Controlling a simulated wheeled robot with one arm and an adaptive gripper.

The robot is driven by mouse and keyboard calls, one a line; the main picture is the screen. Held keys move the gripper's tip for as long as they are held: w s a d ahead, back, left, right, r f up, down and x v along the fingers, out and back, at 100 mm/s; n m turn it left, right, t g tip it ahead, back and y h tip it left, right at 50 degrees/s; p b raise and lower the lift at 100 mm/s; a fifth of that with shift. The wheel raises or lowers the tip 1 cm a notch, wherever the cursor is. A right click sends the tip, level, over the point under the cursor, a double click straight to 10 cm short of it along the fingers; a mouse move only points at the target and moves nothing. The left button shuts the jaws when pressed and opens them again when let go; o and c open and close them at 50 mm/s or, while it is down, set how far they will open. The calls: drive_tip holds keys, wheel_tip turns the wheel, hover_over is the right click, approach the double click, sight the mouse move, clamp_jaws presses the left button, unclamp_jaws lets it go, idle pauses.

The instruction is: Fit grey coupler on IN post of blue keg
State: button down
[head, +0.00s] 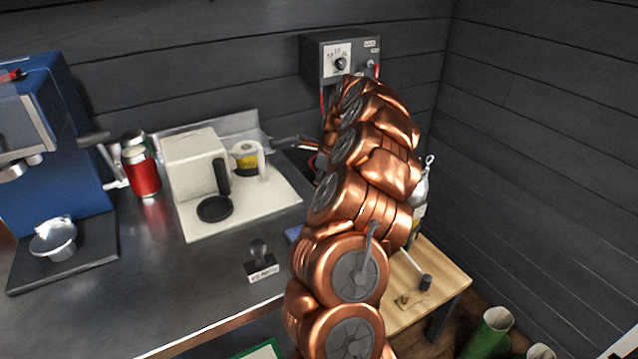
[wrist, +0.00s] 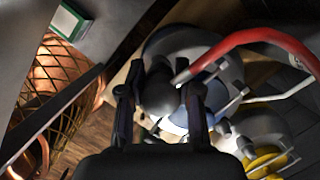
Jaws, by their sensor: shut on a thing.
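In the wrist view my gripper (wrist: 160,95) is shut on the grey coupler (wrist: 160,88), a dark rounded piece between the two fingers. The keg (wrist: 172,127), pale with a bluish side, shows behind and below the coupler. The coupler and fingers cover part of its top, so I cannot see the IN post or tell whether the coupler touches it. In the head view my copper arm hides the gripper, the coupler and the keg.
A red hose (wrist: 245,38) crosses the wrist view's upper right. A yellow ringed item (wrist: 265,165) is at lower right. In the head view a control box (head: 340,62) hangs on the wall, a grey bottle (head: 420,190) stands behind my arm, and a wooden table (head: 440,280) is at right.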

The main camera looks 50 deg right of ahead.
drive_tip(key=shift+f, duration=1.15)
idle(1.2)
drive_tip(key=shift+c, duration=0.8)
unclamp_jaws()
drive_tip(key=shift+r, duration=0.1)
drive_tip(key=shift+r+p, duration=0.8)
drive_tip(key=shift+r, duration=2.6)
